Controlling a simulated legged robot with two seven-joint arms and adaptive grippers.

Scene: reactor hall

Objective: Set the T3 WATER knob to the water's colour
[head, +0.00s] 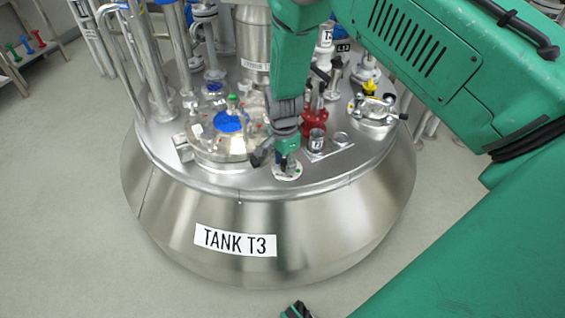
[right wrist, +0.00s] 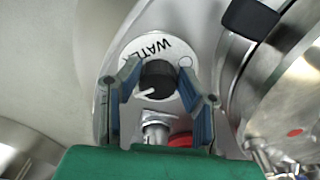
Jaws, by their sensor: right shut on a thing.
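The T3 WATER knob is a black round knob (right wrist: 157,80) with a white pointer, on a white dial (right wrist: 140,48) lettered WATER. In the right wrist view the pointer aims to the lower left. My right gripper (right wrist: 160,92) is shut on the knob, one finger at each side. In the head view this gripper (head: 287,158) is over the dial (head: 287,171) at the front of TANK T3 (head: 280,245). A blue area (head: 229,121) shows in the round lid.
Red fittings (head: 313,122), a small metal cup (head: 317,138) and a clamped hatch (head: 373,109) stand right of my gripper. Pipes (head: 150,60) rise at the left. A small dark and green part (head: 296,310) at the bottom edge is possibly my left gripper.

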